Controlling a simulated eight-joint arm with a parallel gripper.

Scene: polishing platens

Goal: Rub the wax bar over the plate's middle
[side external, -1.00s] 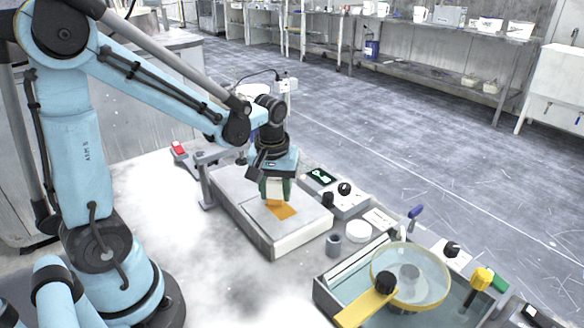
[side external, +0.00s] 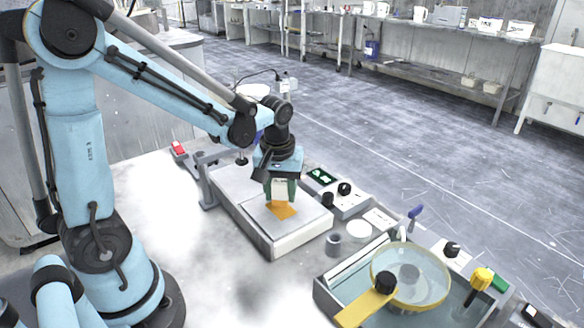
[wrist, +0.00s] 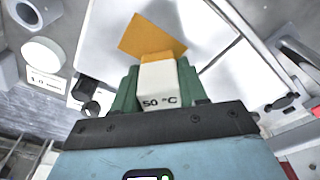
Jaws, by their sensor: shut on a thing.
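My gripper (side external: 280,190) is shut on the wax bar (side external: 280,203), above the front part of the pale plate (side external: 305,216). In the wrist view the green fingers (wrist: 160,88) grip the bar's white sleeve (wrist: 160,90), marked "50 °C". The bar's orange end shows beyond the sleeve, towards the plate. A flat orange square patch (wrist: 150,36) lies on the plate just beyond that end; it also shows in the side view (side external: 284,212). Whether the bar touches the plate or patch I cannot tell for sure.
A control box with a green display (side external: 321,176) and knobs stands right of the plate. A grey cup (side external: 333,244) and a white disc (side external: 359,230) sit near its front right. A tray (side external: 330,296) with a yellow-rimmed round dish (side external: 410,302) is in front. A grey bracket (side external: 205,185) stands at left.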

